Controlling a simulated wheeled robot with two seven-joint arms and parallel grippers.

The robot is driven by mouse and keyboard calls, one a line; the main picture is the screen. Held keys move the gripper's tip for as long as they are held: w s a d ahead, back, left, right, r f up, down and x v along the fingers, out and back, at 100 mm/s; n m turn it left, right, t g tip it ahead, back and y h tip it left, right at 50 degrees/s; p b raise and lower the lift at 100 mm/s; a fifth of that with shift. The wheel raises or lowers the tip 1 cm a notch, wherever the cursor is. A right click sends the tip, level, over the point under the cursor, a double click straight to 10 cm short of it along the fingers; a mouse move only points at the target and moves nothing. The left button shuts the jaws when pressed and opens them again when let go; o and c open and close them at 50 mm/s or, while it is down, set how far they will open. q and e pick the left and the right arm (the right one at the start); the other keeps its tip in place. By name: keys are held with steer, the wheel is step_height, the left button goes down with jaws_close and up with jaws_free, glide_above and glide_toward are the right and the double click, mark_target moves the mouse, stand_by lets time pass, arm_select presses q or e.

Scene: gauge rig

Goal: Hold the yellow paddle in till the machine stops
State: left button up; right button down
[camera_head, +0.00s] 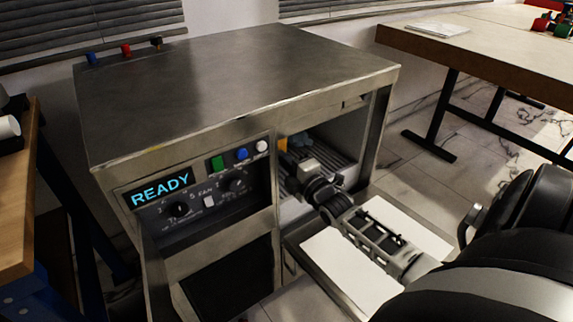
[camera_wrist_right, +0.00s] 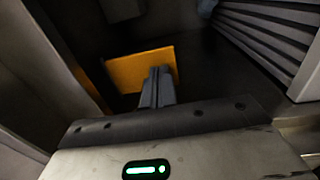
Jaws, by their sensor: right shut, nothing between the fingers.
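The machine (camera_head: 240,80) is a steel cabinet with a front control panel. Its display (camera_head: 160,190) reads READY in blue letters. The yellow paddle (camera_wrist_right: 140,70) shows as a flat plate inside the open bay in the right wrist view; a small part of it shows in the head view (camera_head: 283,145). My right gripper (camera_wrist_right: 159,75) is shut and empty. Its fingertips overlap the paddle in the right wrist view; whether they touch it I cannot tell. In the head view my right arm reaches into the bay from the lower right. My left gripper is not in view.
The panel has knobs (camera_head: 179,209) and green, blue and white buttons. A shelf with white sheet (camera_head: 345,272) lies below the bay. Ribbed grey slats (camera_wrist_right: 265,40) line the bay's right side. A wooden table (camera_head: 480,45) stands at the right, another bench (camera_head: 18,190) at the left.

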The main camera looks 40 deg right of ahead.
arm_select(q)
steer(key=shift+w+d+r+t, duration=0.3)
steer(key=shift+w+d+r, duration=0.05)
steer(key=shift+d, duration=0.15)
arm_select(e)
steer(key=shift+w+d+f+t, duration=0.1)
steer(key=shift+w+f+t, duration=0.1)
steer(key=shift+w, duration=0.35)
steer(key=shift+w+f+t, duration=0.1)
steer(key=shift+w+f, duration=0.05)
steer(key=shift+w, duration=0.4)
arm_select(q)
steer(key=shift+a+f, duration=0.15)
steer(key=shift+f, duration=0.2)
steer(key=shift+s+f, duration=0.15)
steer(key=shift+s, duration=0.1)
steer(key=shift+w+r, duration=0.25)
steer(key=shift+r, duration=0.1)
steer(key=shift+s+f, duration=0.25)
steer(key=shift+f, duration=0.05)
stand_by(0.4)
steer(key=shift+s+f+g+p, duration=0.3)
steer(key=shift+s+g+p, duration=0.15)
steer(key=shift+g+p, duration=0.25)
arm_select(e)
steer(key=s+a+f, duration=0.1)
steer(key=s+f, duration=0.4)
steer(key=s, duration=0.8)
steer(key=shift+a, duration=0.2)
